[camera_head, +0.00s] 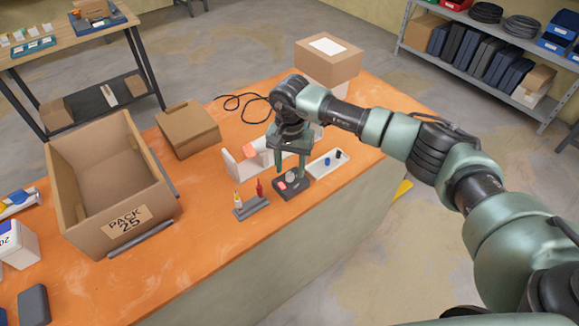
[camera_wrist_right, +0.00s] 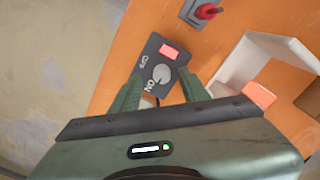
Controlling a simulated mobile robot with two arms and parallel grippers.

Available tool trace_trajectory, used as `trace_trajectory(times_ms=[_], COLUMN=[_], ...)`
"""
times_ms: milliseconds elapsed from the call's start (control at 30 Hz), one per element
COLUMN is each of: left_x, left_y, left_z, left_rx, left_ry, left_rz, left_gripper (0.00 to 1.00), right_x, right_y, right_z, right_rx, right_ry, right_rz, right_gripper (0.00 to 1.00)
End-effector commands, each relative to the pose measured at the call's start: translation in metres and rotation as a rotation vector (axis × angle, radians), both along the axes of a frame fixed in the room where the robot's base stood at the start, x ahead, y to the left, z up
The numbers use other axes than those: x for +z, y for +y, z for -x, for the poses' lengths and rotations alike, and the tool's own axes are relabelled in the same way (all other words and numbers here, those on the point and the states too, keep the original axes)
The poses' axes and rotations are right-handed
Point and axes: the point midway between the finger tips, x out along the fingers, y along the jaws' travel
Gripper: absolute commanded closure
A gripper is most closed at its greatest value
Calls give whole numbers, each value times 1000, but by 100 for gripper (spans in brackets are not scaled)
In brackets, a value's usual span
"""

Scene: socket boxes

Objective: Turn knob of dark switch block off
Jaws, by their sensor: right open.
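The dark switch block (camera_head: 278,193) lies on the orange table under my right gripper (camera_head: 291,170). It also shows in the right wrist view (camera_wrist_right: 147,55), with a light grey round knob (camera_wrist_right: 161,74), a pink-red patch and the markings OFF and ON. The knob shows in the head view too (camera_head: 292,177). My right gripper (camera_wrist_right: 163,88) points down and is open, with one green finger on each side of the knob end of the block. I cannot tell whether the fingers touch the knob, or which marking it points to. My left gripper is out of view.
A grey block with a red knob or plug (camera_head: 252,206) stands close by at the left. A large open carton (camera_head: 110,175) stands farther left; the table front is clear.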

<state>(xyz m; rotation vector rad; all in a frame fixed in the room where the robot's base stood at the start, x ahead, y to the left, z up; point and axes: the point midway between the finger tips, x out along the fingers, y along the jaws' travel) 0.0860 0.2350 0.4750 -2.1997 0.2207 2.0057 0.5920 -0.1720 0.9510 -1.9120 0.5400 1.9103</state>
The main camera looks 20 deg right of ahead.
Motion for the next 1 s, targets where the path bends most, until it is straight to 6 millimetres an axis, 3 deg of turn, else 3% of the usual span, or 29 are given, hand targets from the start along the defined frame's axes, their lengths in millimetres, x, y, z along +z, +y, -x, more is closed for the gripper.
trace_trajectory(times_ms=[200,467,500,667,1000], left_x=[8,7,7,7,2], left_y=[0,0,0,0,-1], left_z=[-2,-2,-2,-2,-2], left_rx=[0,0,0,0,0], left_ry=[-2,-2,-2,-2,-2], left_rz=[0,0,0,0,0], left_gripper=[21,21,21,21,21], right_x=[-20,-23,-23,-23,-24], right_y=[1,1,1,1,1], right_z=[0,0,0,0,-1], right_rx=[0,0,0,0,-28], right_ry=[0,-1,-1,-1,-3], right_rz=[-2,-2,-2,-2,-2], right_gripper=[55,55,58,100,100])
